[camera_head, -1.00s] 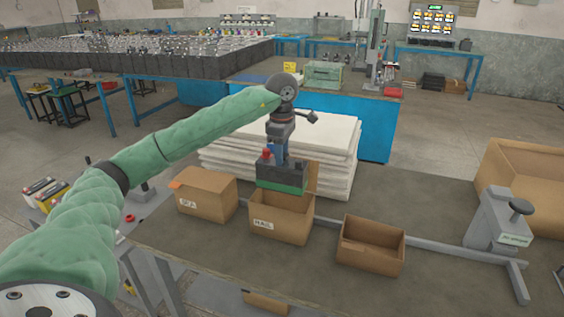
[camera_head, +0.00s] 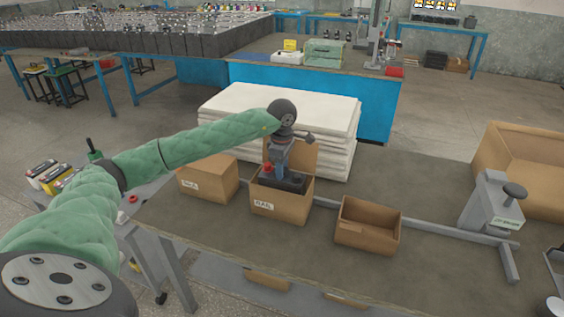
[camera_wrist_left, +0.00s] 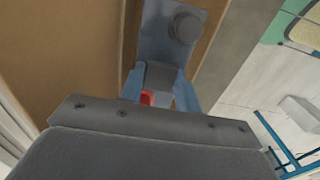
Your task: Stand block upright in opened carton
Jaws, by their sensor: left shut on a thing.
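My left gripper (camera_head: 279,169) is shut on the block's top from above. In the left wrist view, the gripper's blue fingers (camera_wrist_left: 160,88) close over the block's grey top (camera_wrist_left: 168,40), beside the red terminal. Brown carton walls (camera_wrist_left: 75,45) flank it. My right gripper is not in view.
A closed carton (camera_head: 207,178) stands to the left and an empty open carton (camera_head: 367,225) to the right. The carton's raised flap (camera_head: 303,156) is behind the gripper. A white stack (camera_head: 330,105) stands behind.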

